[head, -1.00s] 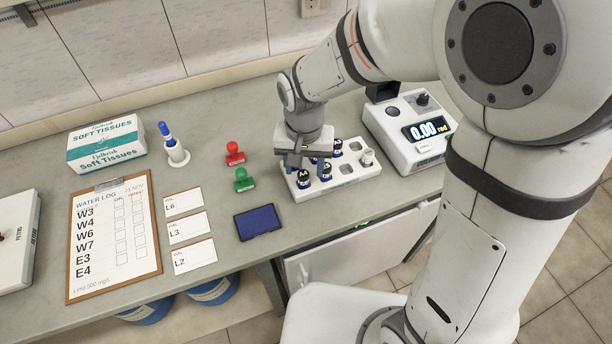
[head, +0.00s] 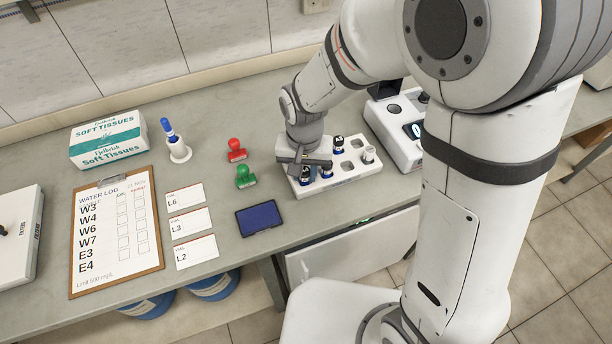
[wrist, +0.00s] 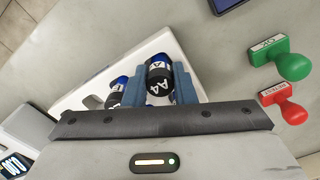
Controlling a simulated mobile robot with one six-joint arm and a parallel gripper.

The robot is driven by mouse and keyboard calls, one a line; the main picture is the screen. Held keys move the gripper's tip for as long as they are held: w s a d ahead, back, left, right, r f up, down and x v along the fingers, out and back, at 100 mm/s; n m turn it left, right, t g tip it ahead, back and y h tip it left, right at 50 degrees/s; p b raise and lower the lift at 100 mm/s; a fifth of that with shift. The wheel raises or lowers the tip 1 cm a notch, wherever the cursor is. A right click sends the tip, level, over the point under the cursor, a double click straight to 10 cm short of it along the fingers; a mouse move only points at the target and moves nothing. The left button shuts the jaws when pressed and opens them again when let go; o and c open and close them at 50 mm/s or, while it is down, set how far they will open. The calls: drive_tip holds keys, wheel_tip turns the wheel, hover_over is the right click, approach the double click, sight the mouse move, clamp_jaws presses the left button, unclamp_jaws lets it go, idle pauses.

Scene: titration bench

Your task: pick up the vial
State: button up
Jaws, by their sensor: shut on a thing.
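In the wrist view, a vial (wrist: 158,80) with a black cap marked A4 sits between the two blue fingers of my gripper (wrist: 159,88), which is shut on it. In the head view my gripper (head: 304,168) is over the left part of the white vial rack (head: 345,182) and hides much of what is under it. I cannot tell whether the held vial is clear of its hole. Other dark-capped vials stand in the rack, one (head: 338,143) at the back and one (head: 326,170) near the front. Another cap (wrist: 116,95) shows left of the fingers.
Green (head: 245,177) and red (head: 236,150) stamps stand left of the rack, near a dark blue pad (head: 258,220). A pale-capped vial (head: 368,154) is at the rack's right end. A meter (head: 395,125) stands behind it. Labelled cards (head: 190,222) and a clipboard (head: 117,230) lie further left.

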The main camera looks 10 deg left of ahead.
sight(305, 171)
drive_tip(key=shift+c, duration=0.9)
drive_tip(key=shift+r, duration=0.1)
wheel_tip(305, 171, up, 10)
drive_tip(key=shift+f, duration=0.1)
